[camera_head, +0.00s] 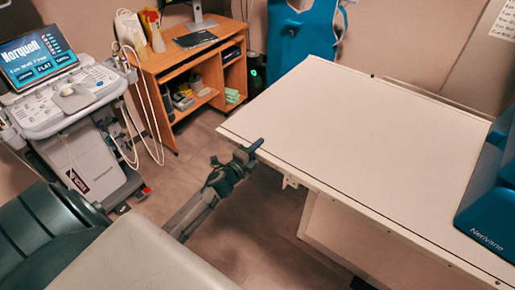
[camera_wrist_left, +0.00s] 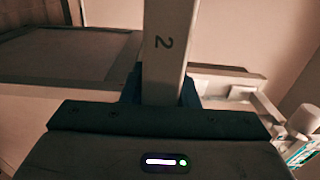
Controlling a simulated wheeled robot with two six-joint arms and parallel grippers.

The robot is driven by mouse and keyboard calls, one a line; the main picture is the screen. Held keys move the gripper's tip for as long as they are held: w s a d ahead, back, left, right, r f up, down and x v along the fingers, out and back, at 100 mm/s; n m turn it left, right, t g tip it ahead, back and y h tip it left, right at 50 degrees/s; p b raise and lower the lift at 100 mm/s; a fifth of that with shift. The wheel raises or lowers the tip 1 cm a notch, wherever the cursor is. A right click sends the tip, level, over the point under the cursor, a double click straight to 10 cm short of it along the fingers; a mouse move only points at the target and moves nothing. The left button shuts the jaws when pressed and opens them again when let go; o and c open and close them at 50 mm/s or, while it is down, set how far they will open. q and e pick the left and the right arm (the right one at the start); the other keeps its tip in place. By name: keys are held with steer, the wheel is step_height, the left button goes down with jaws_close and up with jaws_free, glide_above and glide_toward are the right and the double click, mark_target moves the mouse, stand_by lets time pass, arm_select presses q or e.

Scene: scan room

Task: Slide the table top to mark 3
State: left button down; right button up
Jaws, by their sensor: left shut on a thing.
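The white table top (camera_head: 365,125) spans the right half of the head view, with a dark line along its near edge. My left gripper (camera_head: 252,148) is at the near left edge of the table top. In the left wrist view the gripper (camera_wrist_left: 161,92) is shut on a pale bar (camera_wrist_left: 163,25), with a blue pad on each side of it. Whether the bar is the table's edge or a separate rail I cannot tell. Mark 3 does not show. My right gripper is not in view.
A blue unit (camera_head: 488,205) stands on the table's right end. An ultrasound cart (camera_head: 80,130) stands at the left. Open floor (camera_head: 205,150) lies between cart and table.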

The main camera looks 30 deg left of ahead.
mark_target(277, 168)
arm_select(q)
steer(key=shift+s+d, duration=0.1)
steer(key=shift+d, duration=0.25)
steer(key=d, duration=0.3)
steer(key=d+p, duration=0.1)
steer(key=d, duration=0.2)
steer(key=d+p, duration=0.1)
steer(key=d, duration=0.2)
steer(key=shift+s+d, duration=0.3)
steer(key=shift+s, duration=0.05)
steer(key=shift+d, duration=0.1)
steer(key=shift+a, duration=0.3)
steer(key=c, duration=1.3)
jaws_free()
steer(key=shift+c, duration=0.2)
steer(key=shift+o, duration=1.1)
